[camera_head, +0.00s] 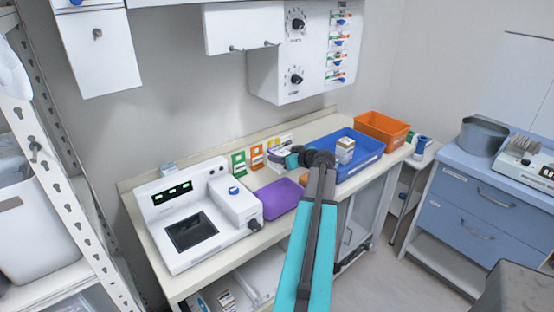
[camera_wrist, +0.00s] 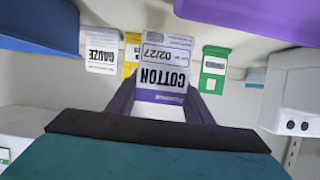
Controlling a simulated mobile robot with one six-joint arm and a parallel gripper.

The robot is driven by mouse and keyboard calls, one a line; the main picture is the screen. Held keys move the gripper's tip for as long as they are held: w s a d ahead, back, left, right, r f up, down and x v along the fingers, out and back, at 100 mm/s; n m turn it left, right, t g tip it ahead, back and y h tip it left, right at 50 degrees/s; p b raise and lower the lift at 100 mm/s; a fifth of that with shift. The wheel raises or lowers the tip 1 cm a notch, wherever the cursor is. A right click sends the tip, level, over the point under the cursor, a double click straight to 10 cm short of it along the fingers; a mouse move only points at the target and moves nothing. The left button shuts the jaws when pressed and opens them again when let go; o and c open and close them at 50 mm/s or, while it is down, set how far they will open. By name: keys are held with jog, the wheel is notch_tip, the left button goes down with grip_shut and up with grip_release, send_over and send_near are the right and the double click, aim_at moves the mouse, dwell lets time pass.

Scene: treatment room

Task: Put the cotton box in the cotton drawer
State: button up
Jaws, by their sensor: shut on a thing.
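The cotton box (camera_wrist: 165,75), white with a purple band and the word COTTON, is upside down in the wrist view. My gripper (camera_wrist: 158,100) is shut on it, a dark finger at each side. In the head view my gripper (camera_head: 284,160) is above the worktop, left of the blue tray, with the box partly hidden at its end. No drawer marked for cotton can be made out. A blue drawer cabinet (camera_head: 462,222) at the right has two shut drawers with handles; no labels are readable there.
A purple tray (camera_head: 268,201), a blue tray (camera_head: 366,161) holding a small white box (camera_head: 345,150), and an orange bin (camera_head: 383,128) stand on the worktop. A white device (camera_head: 190,225) is at left. Coloured cards (camera_head: 257,156) stand along the wall. Floor shows before the blue cabinet.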

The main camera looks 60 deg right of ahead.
jog(key=shift+w+d+f, duration=0.1)
jog(key=shift+w+d, duration=0.15)
jog(key=shift+w, duration=0.25)
jog(key=shift+w+d, duration=0.25)
jog(key=shift+w, duration=0.25)
jog(key=shift+f, duration=0.1)
jog(key=shift+f+p, duration=1.05)
jog(key=shift+f, duration=0.6)
jog(key=shift+f, duration=0.15)
jog(key=o, duration=1)
jog(key=shift+o, duration=0.2)
jog(key=shift+r, duration=0.2)
